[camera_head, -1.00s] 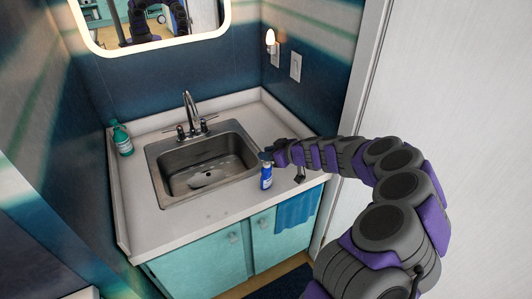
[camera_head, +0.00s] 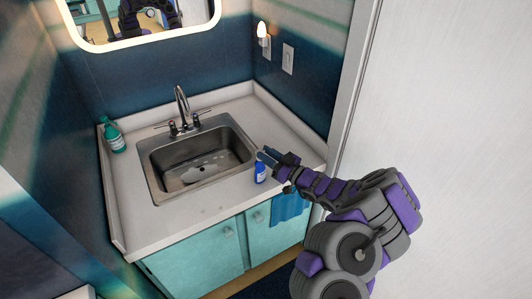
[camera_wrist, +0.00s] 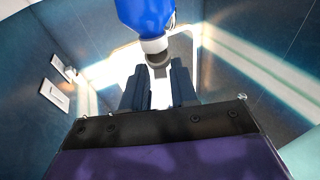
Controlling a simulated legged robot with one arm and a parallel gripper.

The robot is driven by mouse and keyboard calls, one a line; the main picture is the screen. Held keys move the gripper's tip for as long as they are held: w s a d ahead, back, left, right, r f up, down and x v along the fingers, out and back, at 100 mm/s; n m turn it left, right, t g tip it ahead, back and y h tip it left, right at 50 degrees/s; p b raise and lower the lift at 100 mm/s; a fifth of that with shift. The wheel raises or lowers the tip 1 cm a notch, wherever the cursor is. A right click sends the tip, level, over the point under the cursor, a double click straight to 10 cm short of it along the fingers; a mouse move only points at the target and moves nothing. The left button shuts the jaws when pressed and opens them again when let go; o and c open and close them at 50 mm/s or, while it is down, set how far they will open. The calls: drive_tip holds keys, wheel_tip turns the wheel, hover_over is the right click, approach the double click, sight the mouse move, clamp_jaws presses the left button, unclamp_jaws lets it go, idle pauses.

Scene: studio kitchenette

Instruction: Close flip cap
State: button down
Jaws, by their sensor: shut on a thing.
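A small blue bottle (camera_head: 260,174) stands on the counter at the front right of the sink. In the wrist view, its blue body (camera_wrist: 147,14) is at the top, with a white collar and cap (camera_wrist: 153,45) pointing down the picture. My gripper (camera_head: 267,156) is at the top of the bottle. In the wrist view, the dark fingers of my gripper (camera_wrist: 157,78) are on either side of the cap end, shut on it. The fingers partly hide the cap, and I cannot tell whether its lid is open or shut.
The counter (camera_head: 150,232) holds a metal sink (camera_head: 226,172) with a faucet (camera_head: 182,108). A green bottle (camera_head: 114,137) stands at the back left. A blue towel (camera_head: 291,209) hangs on the cabinet front. A wall lies right of the counter.

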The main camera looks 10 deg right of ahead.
drive_tip(key=shift+s+f+t+y, duration=0.15)
drive_tip(key=shift+f+t+y, duration=0.45)
drive_tip(key=shift+t+y, duration=0.15)
drive_tip(key=shift+d+t, duration=0.1)
drive_tip(key=shift+t, duration=0.25)
drive_tip(key=c, duration=1)
unclamp_jaws()
drive_tip(key=p+v, duration=0.4)
drive_tip(key=v, duration=1.3)
drive_tip(key=shift+d+f, duration=0.2)
drive_tip(key=shift+d, duration=0.05)
drive_tip(key=shift+y, duration=0.25)
drive_tip(key=shift+c, duration=0.4)
